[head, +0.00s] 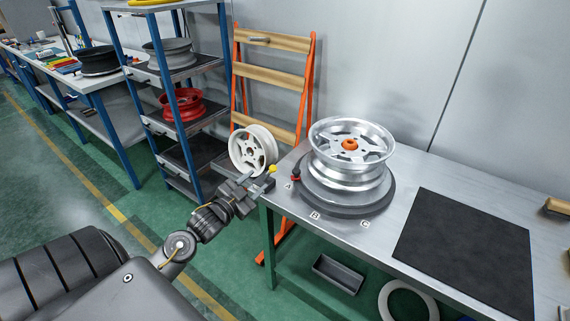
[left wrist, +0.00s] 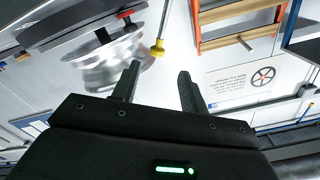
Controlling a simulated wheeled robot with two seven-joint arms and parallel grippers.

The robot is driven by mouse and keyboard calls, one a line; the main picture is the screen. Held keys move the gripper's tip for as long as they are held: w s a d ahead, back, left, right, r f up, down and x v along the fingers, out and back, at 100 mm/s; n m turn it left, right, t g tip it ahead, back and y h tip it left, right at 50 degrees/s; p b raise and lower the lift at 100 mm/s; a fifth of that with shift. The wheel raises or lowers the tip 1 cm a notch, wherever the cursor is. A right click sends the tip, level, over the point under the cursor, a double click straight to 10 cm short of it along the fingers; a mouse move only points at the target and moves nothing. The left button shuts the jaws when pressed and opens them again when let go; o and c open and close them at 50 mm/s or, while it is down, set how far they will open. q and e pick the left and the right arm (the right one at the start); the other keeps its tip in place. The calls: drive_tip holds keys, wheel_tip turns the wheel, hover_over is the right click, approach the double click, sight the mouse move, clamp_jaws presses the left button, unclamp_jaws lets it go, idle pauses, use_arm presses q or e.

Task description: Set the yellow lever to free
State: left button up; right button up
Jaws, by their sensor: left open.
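The yellow lever (head: 272,168) shows as a small yellow knob at the table's left end, beside the wheel spindle. In the left wrist view the yellow lever (left wrist: 157,49) has a thin stem and its knob lies just beyond the gap between my fingertips. My left gripper (head: 264,181) is open and empty, close to the knob; I see no contact. A silver wheel (head: 350,170) with an orange centre nut (head: 349,144) sits on a dark round base (head: 345,207). A small red handle (head: 296,179) is at the base's left. My right gripper is out of view.
Labels A, B and C (head: 315,216) line the table (head: 300,207) around the base. A black mat (head: 465,250) lies to the right. A white wheel (head: 252,149) is by an orange rack (head: 308,85) behind my gripper. A blue shelf (head: 228,60) stands at the left.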

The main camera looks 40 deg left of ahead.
sight(271, 171)
use_arm(q)
drive_tip(key=w+b, duration=0.1)
drive_tip(key=w, duration=0.1)
drive_tip(key=w+b, duration=0.1)
drive_tip(key=w, duration=0.2)
drive_tip(key=w+b, duration=0.1)
drive_tip(key=w, duration=0.1)
drive_tip(key=shift+w+d+f+b, duration=0.1)
drive_tip(key=shift+w+f+b, duration=0.2)
drive_tip(key=shift+w+b, duration=0.1)
drive_tip(key=w+b, duration=0.1)
drive_tip(key=w, duration=0.1)
drive_tip(key=shift+w, duration=0.35)
drive_tip(key=shift+w+r, duration=0.15)
drive_tip(key=shift+w, duration=0.15)
drive_tip(key=c, duration=0.3)
clamp_jaws()
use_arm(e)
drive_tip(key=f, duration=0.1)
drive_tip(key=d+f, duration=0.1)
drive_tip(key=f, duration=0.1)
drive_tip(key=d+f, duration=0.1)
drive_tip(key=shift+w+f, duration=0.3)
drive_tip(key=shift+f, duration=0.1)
